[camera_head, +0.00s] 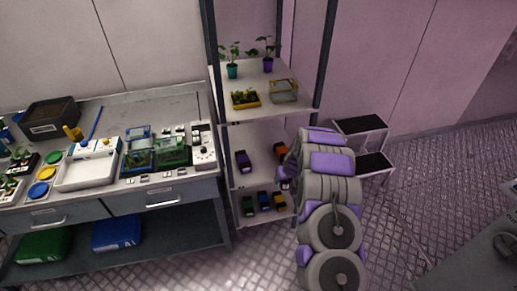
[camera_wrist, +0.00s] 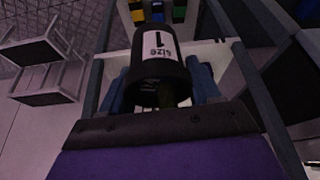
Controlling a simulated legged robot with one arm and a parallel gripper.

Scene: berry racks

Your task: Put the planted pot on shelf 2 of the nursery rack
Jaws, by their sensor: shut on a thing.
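In the wrist view a black pot (camera_wrist: 178,74) with a white "Size 1" label sits between the blue fingers of my gripper (camera_wrist: 160,88), which is shut on it. Its dark opening faces the camera; a plant inside is too dark to make out clearly. In the head view my gripper (camera_head: 284,178) is at the right side of the nursery rack (camera_head: 215,60), at the height of its middle shelf (camera_head: 262,176). My arm hides most of the gripper and the pot there. The middle shelf bears a purple item (camera_head: 243,161) and an orange item (camera_head: 281,149).
The upper shelf (camera_head: 262,111) holds two potted plants, a yellow seedling tray (camera_head: 245,99) and a wire basket (camera_head: 284,91). Several coloured items stand on the bottom shelf. A workbench (camera_head: 180,183) is left; a black-topped step (camera_head: 374,163) is right. Rack posts flank the shelves.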

